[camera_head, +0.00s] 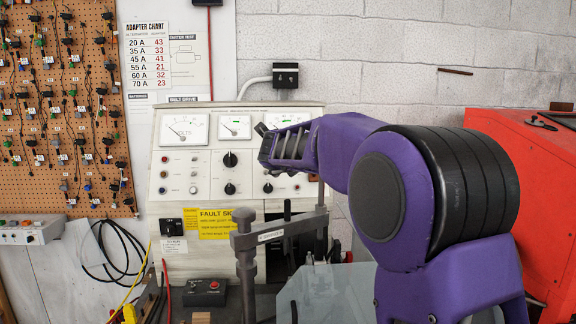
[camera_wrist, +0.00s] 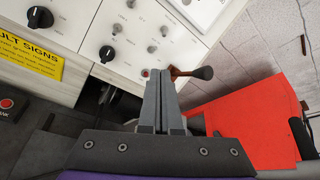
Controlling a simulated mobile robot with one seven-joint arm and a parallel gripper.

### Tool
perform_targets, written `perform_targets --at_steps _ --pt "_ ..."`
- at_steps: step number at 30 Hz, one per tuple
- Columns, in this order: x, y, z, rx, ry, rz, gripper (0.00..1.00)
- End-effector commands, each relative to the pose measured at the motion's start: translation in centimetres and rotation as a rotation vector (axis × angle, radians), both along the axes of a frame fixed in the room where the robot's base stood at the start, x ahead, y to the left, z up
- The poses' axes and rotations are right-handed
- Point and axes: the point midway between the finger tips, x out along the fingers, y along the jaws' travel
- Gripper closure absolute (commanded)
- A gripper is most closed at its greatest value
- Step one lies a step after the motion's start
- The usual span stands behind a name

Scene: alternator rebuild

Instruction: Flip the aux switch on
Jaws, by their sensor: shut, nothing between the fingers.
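The cream test-bench panel (camera_head: 200,165) carries meters, black rotary knobs and small round buttons or toggles. No label reading "aux" is legible, so I cannot tell which control is the aux switch. A black switch (camera_head: 171,227) sits at the panel's lower left, beside a yellow fault sign (camera_head: 214,223). In the wrist view, my gripper (camera_wrist: 163,74) is shut and empty. Its tips appear in front of the panel's lower right corner, by a small red button (camera_wrist: 146,72) and a dark-knobbed lever (camera_wrist: 204,73). I cannot tell whether they touch.
A red cabinet (camera_head: 535,150) stands at the right. A grey metal post and bar (camera_head: 245,240) stand before the bench. A small black box with a red button (camera_head: 205,291) lies at the front. A pegboard (camera_head: 70,110) with hanging leads is at the left.

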Motion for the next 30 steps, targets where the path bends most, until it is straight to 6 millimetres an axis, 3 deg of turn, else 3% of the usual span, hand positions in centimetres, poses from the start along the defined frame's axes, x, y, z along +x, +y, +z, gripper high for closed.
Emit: perform_targets --at_steps 6,12,26,30 --pt "-4.2 0.7 1.4 -0.001 0.003 -0.003 1.00" --pt "-6.4 1.1 2.0 -0.001 0.006 -0.004 1.00" --pt "-7.0 1.2 2.2 -0.002 0.007 -0.004 1.00" --pt "-6.9 1.1 2.9 -0.073 -0.016 0.011 1.00"
